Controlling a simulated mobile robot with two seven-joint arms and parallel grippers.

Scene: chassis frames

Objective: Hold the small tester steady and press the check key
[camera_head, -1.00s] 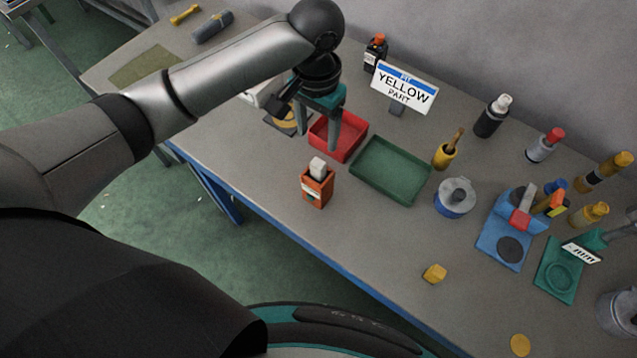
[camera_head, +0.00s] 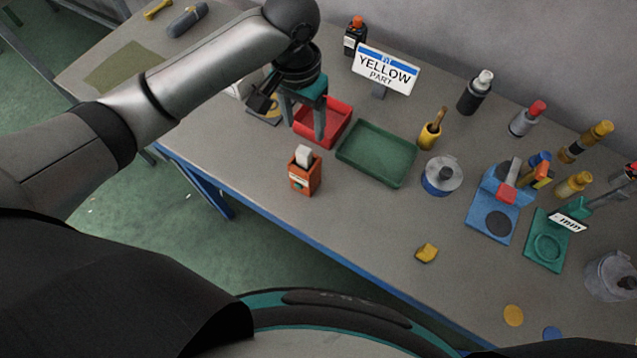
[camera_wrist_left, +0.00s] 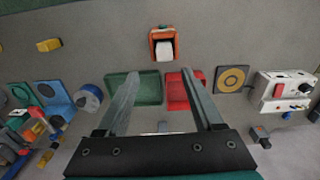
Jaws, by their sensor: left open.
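The small tester appears to be the upright orange box (camera_head: 305,178) with a pale block on its top, near the front edge of the bench. A small green spot, perhaps the check key, shows on its front. It also shows in the left wrist view (camera_wrist_left: 153,36), top middle. My left gripper (camera_head: 304,126) is open and empty, beyond the tester and above the red tray (camera_head: 334,137). In the left wrist view its fingers (camera_wrist_left: 161,77) point towards the tester, apart from it. My right gripper is not in view.
A green tray (camera_head: 376,154) lies right of the red one. A "yellow part" sign (camera_head: 386,72) stands behind. A silver pot (camera_head: 441,175), a blue fixture (camera_head: 490,210) and a yellow block (camera_head: 427,253) are to the right.

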